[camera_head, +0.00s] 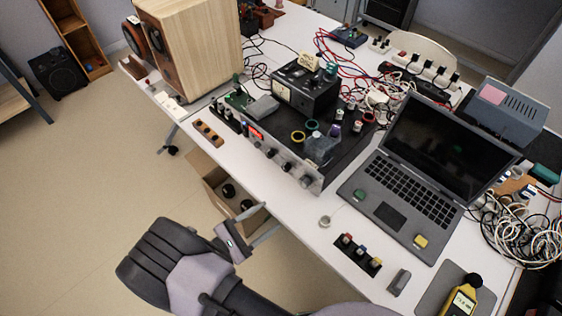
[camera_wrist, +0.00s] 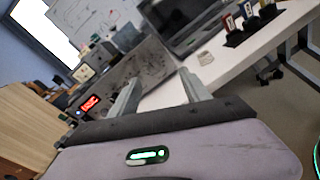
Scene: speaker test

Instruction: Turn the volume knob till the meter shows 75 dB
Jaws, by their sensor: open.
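The amplifier (camera_head: 283,160) sits on the white desk, its silver front panel facing the near edge. It has a red lit display (camera_head: 256,134) and several dark knobs, including one at the panel's right end (camera_head: 306,182); I cannot tell which is the volume knob. The yellow sound meter (camera_head: 463,299) lies on a grey mat at the lower right; its lit reading is too small to read. My gripper (camera_head: 258,226) is open and empty in front of the desk edge, apart from the panel. In the wrist view, the red display (camera_wrist: 90,103) shows left of my open fingers (camera_wrist: 158,78).
A laptop (camera_head: 428,160) stands open right of the amplifier. A large wooden speaker (camera_head: 190,45) is at the back left. A cardboard box (camera_head: 212,190) with round dark parts is below the desk edge. Loose cables (camera_head: 520,225) lie at the right.

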